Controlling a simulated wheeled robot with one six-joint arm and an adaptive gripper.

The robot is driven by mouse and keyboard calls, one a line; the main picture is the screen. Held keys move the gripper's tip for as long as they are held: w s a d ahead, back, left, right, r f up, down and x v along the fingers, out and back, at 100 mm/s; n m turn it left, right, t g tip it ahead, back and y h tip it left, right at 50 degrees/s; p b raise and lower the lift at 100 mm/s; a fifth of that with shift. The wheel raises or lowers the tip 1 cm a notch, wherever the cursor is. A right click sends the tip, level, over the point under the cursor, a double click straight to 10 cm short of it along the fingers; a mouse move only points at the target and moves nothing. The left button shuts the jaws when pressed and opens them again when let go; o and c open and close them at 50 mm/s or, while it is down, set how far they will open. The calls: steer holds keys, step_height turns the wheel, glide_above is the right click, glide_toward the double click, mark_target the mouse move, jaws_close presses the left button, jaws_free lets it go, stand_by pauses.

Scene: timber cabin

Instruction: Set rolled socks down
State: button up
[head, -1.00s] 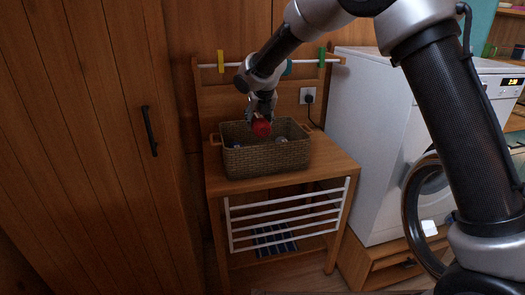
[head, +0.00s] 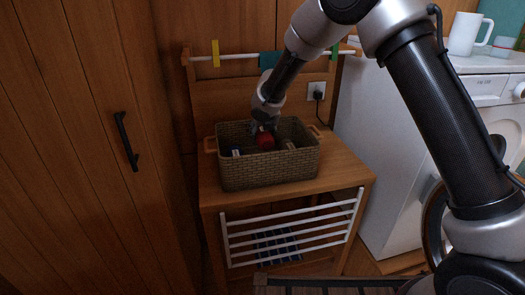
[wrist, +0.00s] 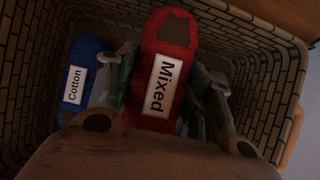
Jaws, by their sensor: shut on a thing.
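The rolled socks, red with a white "Mixed" label, show in the head view (head: 265,142) and the wrist view (wrist: 172,32). My gripper (head: 263,130) is shut on them, with one finger on each side in the wrist view (wrist: 168,92). Gripper and socks are down inside the woven basket (head: 268,171), below its rim. A blue roll labelled "Cotton" (wrist: 80,75) lies to the left of the red socks in the wrist view. A greyish item is partly hidden behind the right finger. I cannot tell whether the red socks touch the basket floor.
The basket stands on a wooden table (head: 345,165) with a white rack (head: 290,230) below its top. A rail with pegs (head: 215,54) runs behind. A washing machine (head: 385,150) stands at right, a wooden cabinet door (head: 75,150) at left.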

mark_target(265, 135)
step_height(265, 135, down, 3)
steer(key=shift+w+f, duration=0.1)
steer(key=shift+f, duration=2.2)
steer(key=o, duration=1.1)
steer(key=shift+c, duration=0.2)
steer(key=v, duration=1.1)
steer(key=shift+r, duration=0.1)
steer(key=shift+s+d+r, duration=0.1)
steer(key=shift+s+r, duration=0.2)
steer(key=shift+r, duration=0.1)
